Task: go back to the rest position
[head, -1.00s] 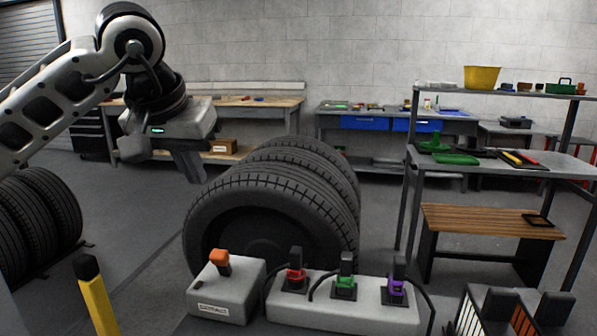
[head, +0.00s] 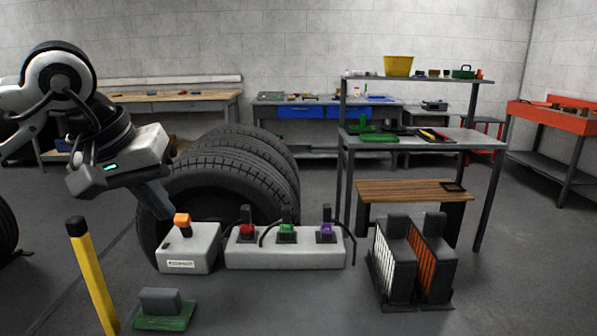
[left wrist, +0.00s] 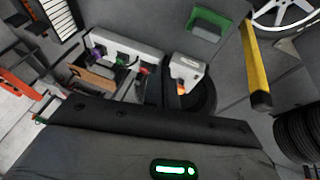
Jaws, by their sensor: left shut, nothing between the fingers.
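My left gripper (head: 160,205) shows at the left of the head view, pointing down, shut and empty. In the picture its tip is close to the orange-topped lever (head: 182,224) on the grey box (head: 190,250); I cannot tell whether they touch. The same box shows in the left wrist view (left wrist: 187,72), below the gripper housing's camera. My right gripper is not in view.
A light block with red, green and purple plugs (head: 285,255) stands right of the box. Large tyres (head: 235,180) stand behind. A yellow post (head: 92,275) and a green-based block (head: 162,308) are in front. Slatted units (head: 395,260) and a steel shelf (head: 430,138) are at right.

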